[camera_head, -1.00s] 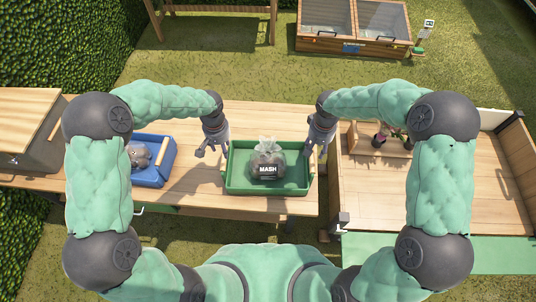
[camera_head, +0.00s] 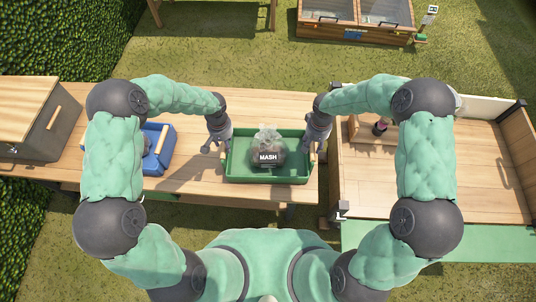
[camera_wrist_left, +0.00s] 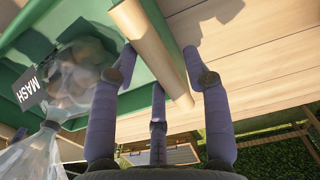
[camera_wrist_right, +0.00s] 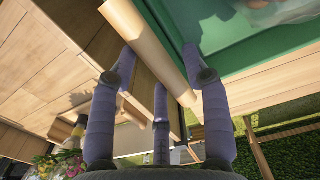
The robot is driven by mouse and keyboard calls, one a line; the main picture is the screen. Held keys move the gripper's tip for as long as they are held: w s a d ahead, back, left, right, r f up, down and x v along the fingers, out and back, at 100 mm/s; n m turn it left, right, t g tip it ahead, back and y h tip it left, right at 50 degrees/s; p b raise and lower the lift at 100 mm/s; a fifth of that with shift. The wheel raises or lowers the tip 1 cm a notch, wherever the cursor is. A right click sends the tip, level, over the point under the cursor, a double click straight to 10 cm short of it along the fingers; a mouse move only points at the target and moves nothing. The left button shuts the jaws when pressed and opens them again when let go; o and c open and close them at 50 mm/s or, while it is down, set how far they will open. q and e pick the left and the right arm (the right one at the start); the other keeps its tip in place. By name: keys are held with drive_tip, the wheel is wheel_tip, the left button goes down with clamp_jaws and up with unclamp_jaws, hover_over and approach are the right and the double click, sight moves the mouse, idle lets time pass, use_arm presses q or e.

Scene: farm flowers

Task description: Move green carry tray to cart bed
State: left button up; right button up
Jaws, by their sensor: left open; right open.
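The green carry tray (camera_head: 268,180) stands on the wooden table with a clear bag labelled MASH (camera_head: 268,150) in it. My left gripper (camera_head: 217,146) is open at the tray's left end. In the left wrist view the tray's round wooden handle (camera_wrist_left: 150,45) lies between the spread fingers. My right gripper (camera_head: 315,146) is open at the tray's right end. In the right wrist view the other wooden handle (camera_wrist_right: 148,45) lies between its fingers. The cart bed (camera_head: 470,165) is the wooden platform on the right.
A blue tray (camera_head: 153,168) stands left on the table (camera_head: 195,180), partly hidden by my left arm. A wooden-lidded box (camera_head: 35,125) is at the far left. A wooden holder (camera_head: 365,132) with a flower stands on the cart bed's back left; much of the bed is clear.

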use_arm(q)
drive_tip(key=shift+f, duration=1.85)
use_arm(e)
drive_tip(key=shift+f, duration=1.85)
use_arm(q)
clamp_jaws()
use_arm(e)
clamp_jaws()
drive_tip(key=shift+r, duration=0.1)
